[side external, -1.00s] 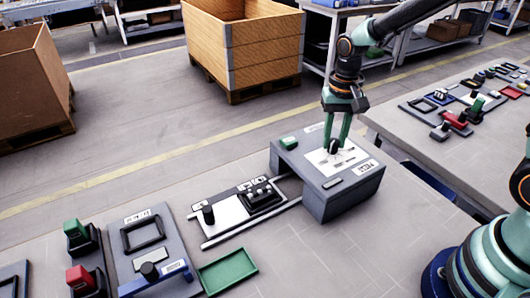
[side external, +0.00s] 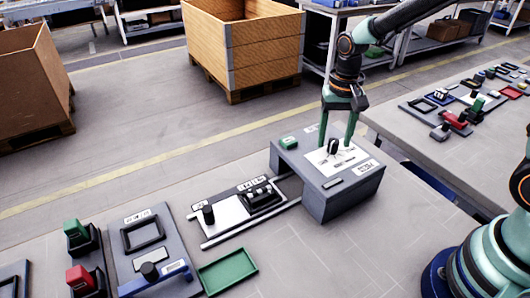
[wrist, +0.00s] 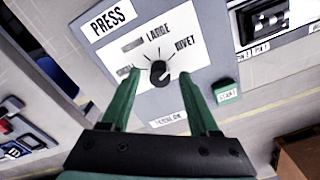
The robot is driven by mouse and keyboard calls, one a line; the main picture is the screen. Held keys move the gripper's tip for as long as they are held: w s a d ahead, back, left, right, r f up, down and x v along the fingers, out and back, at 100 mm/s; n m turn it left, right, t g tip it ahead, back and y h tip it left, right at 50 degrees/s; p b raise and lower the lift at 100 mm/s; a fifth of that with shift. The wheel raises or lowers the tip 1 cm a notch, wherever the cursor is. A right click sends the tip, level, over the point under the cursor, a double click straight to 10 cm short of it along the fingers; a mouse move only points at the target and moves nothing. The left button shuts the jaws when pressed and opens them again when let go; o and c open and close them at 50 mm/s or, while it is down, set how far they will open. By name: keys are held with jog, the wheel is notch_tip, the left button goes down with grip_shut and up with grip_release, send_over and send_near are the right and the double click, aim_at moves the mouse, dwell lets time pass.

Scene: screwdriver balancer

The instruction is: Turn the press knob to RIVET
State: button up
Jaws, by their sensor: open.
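The black press knob (wrist: 159,72) stands on a white dial plate on top of the grey press box (side external: 335,205). It also shows in the side view (side external: 333,146). In the wrist view, RIVET (wrist: 186,44) is printed at the dial's upper right, LARGE (wrist: 158,32) above the knob and another label at its left. A pale mark shows on the knob, but I cannot tell surely which label it faces. My gripper (wrist: 159,76) is open, with one green finger on each side of the knob and gaps between; it also shows in the side view (side external: 336,142).
A green START button (wrist: 227,92) sits near the dial; it also shows in the side view (side external: 289,143). Left of the press are a railed fixture (side external: 232,215), a green tray (side external: 228,270) and a frame station (side external: 143,234). The bench front is clear.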

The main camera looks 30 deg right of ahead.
aim_at(337, 142)
notch_tip(337, 142, up, 12)
dwell(0.4)
jog(key=s+d+r+n+t, duration=0.2)
jog(key=s+n+t, duration=0.3)
jog(key=s, duration=0.5)
jog(key=shift+s+d+n+t, duration=0.25)
jog(key=shift+n+t, duration=0.05)
jog(key=shift+n, duration=0.3)
